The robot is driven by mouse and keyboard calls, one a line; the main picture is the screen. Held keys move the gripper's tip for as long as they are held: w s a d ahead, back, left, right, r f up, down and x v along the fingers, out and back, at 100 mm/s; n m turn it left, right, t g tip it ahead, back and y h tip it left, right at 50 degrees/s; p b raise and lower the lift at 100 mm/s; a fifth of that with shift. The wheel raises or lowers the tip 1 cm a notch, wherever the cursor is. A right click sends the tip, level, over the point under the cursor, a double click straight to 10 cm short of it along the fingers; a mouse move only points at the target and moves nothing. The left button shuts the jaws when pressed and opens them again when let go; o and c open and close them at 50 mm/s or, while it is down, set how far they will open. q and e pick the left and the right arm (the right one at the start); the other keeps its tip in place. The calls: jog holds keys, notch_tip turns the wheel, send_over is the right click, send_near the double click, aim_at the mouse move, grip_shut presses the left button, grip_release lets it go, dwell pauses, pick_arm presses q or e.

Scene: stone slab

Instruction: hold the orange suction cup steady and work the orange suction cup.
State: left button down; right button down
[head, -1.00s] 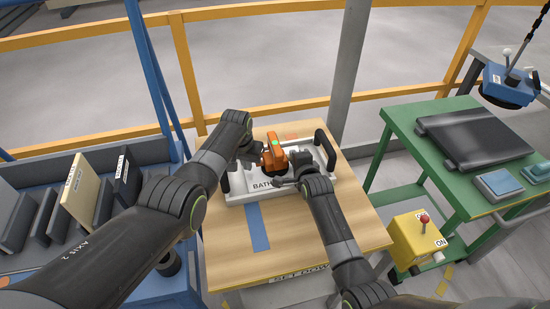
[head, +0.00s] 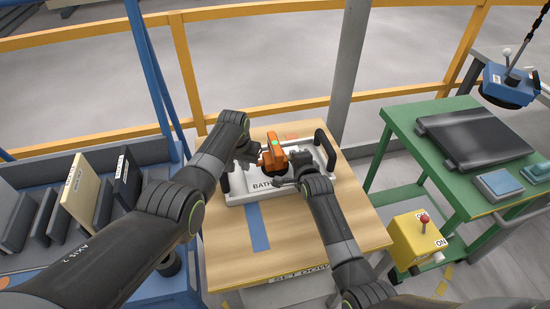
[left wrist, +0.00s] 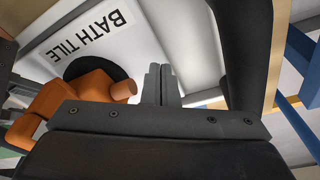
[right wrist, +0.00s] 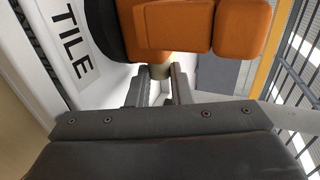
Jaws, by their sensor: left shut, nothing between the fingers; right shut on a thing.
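The orange suction cup (head: 274,155) stands on the white slab labelled BATH TILE, with a green spot on top. In the left wrist view its orange body (left wrist: 75,92) has a round orange knob and a black rubber base. My left gripper (head: 258,161) is shut and empty, its fingertips (left wrist: 160,82) just beside that knob. My right gripper (head: 287,182) is on the cup's near right side. In the right wrist view its fingers (right wrist: 160,85) are closed around a short tan-grey stub (right wrist: 159,71) of the suction cup, below the orange body (right wrist: 178,24).
The white slab (head: 237,186) has black end handles and lies on a wooden table (head: 300,238) with a blue strip. A blue rack of tiles (head: 85,195) is at left. A green bench (head: 430,150) and a yellow switch box (head: 415,238) are at right.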

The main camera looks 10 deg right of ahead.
pick_arm(q)
jog(key=shift+s+a, duration=0.15)
jog(key=shift+a, duration=1)
notch_tip(320, 180, up, 8)
dwell(0.3)
pick_arm(e)
jog(key=c, duration=1.2)
grip_release()
jog(key=shift+c, duration=0.2)
jog(key=shift+s, duration=0.2)
jog(key=shift+s, duration=0.25)
jog(key=v, duration=1.1)
jog(key=shift+r, duration=0.25)
